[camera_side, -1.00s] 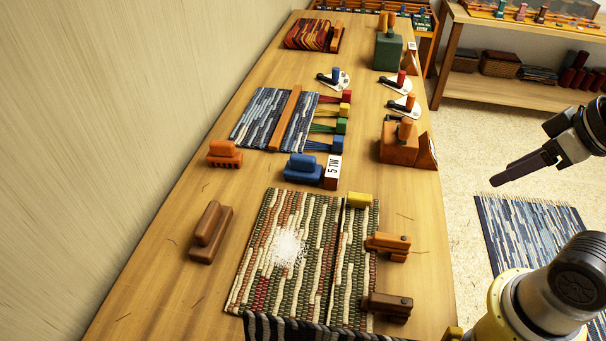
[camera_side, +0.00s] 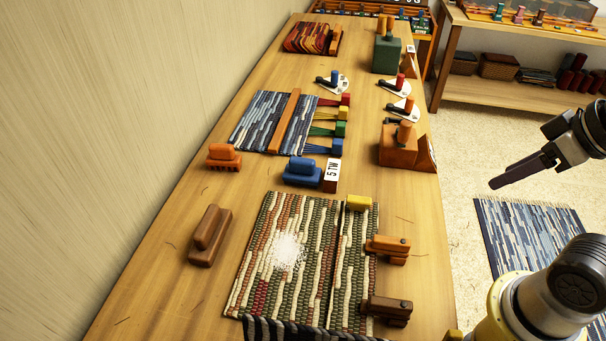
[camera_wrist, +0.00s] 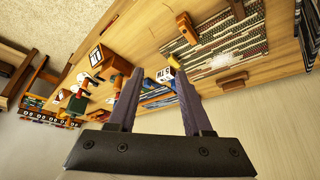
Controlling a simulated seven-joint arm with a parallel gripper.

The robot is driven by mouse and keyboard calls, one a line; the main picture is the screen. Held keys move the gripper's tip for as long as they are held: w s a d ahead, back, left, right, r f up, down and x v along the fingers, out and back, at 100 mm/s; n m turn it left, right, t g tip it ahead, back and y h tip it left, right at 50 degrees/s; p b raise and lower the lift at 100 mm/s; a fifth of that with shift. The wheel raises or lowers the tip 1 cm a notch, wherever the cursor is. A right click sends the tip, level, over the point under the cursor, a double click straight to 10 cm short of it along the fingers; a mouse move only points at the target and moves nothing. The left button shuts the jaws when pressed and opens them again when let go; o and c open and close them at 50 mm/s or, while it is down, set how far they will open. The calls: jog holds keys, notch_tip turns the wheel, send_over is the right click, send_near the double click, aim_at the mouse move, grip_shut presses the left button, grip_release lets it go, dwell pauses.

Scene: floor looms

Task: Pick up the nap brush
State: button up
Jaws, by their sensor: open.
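No label marks the nap brush. Brush-like blocks with top grips are a dark brown one (camera_side: 210,236) left of the striped rug, a blue one (camera_side: 303,171) above the rug, and an orange toothed one (camera_side: 224,157) further left. I cannot tell for sure which is the nap brush. The brown block also shows in the wrist view (camera_wrist: 233,81). My gripper (camera_side: 493,185) is over the floor right of the table, well apart from all of them. In the wrist view my gripper (camera_wrist: 157,70) has its fingers spread, with nothing held between them.
The striped rug (camera_side: 270,270) carries a white fluffy patch (camera_side: 288,251). A small loom (camera_side: 262,122) and a white card (camera_side: 332,175) stand further back. A wall borders the table's left.

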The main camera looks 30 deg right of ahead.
jog(key=o, duration=0.3)
